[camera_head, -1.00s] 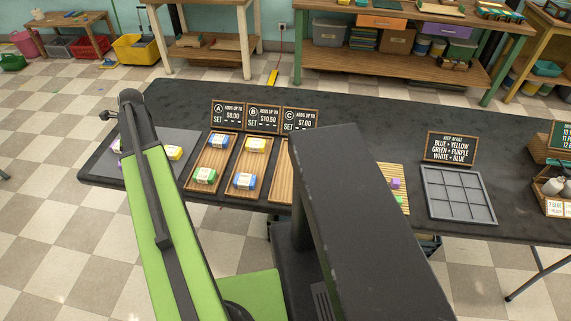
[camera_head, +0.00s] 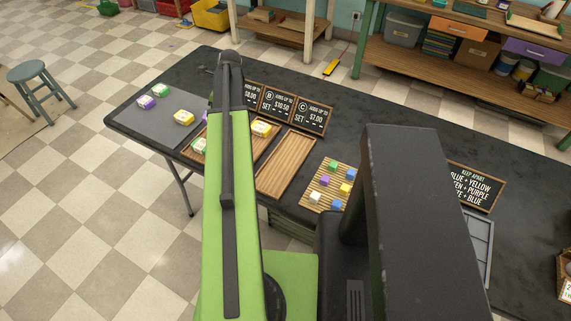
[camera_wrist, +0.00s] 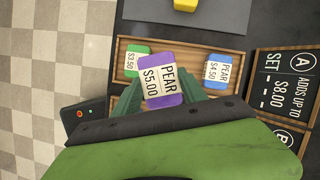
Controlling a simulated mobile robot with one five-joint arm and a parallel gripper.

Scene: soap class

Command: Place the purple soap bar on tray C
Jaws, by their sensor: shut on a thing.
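My arm hides the gripper and much of trays A and B in the head view. Another purple bar (camera_head: 145,102) lies on the grey mat (camera_head: 160,125).
A slatted mat (camera_head: 321,176) with several small coloured cubes is right of tray C. Signs A, B and C stand behind the trays. A stool (camera_head: 40,85) stands off the table's left end.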

